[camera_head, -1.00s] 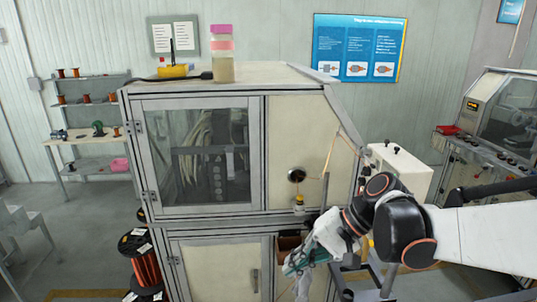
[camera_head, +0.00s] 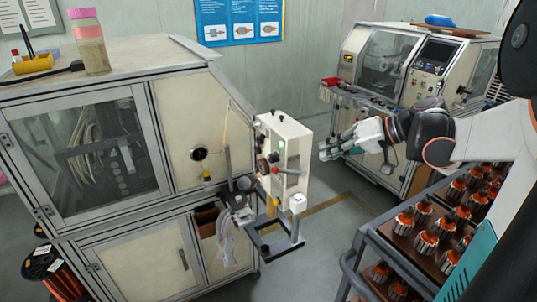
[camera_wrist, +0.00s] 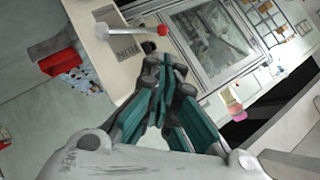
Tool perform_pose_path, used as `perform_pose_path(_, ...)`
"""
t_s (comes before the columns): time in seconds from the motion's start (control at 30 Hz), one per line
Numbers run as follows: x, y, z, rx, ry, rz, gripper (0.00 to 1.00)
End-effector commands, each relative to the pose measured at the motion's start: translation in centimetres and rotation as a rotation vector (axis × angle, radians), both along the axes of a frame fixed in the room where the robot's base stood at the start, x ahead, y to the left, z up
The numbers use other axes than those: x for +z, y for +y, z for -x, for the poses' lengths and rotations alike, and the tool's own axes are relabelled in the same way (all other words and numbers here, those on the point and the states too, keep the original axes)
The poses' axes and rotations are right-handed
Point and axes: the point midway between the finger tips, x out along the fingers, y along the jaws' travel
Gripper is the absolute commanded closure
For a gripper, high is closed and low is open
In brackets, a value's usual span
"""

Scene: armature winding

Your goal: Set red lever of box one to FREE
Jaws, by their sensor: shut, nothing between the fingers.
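A cream control box (camera_head: 285,150) stands on a bracket beside the large cabinet in the head view. A lever (camera_head: 290,171) with a red knob (camera_head: 275,170) crosses its face.
The large cream cabinet (camera_head: 185,110) fills the left. A second machine (camera_head: 385,95) stands behind my gripper. A rack (camera_head: 375,250) of copper-wound armatures stands at the lower right. A grey bracket (camera_head: 280,242) juts out below the box. Floor between the box and rack is open.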

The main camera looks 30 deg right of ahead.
Motion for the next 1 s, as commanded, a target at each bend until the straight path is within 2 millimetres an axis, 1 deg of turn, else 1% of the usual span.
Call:
perform_pose_path(0.17, -0.1, 0.1, -0.1, 0.001, 0.001, 0.000, 1.00)
perform_pose_path(0.33, -0.8, 0.9, -1.1, 0.004, 0.001, 0.001, 1.00)
perform_pose_path(0.8, -5.7, 5.3, -7.1, 0.005, 0.002, -0.001, 1.00)
perform_pose_path(1.0, -7.1, 6.5, -8.9, 0.002, 0.002, -0.001, 1.00)
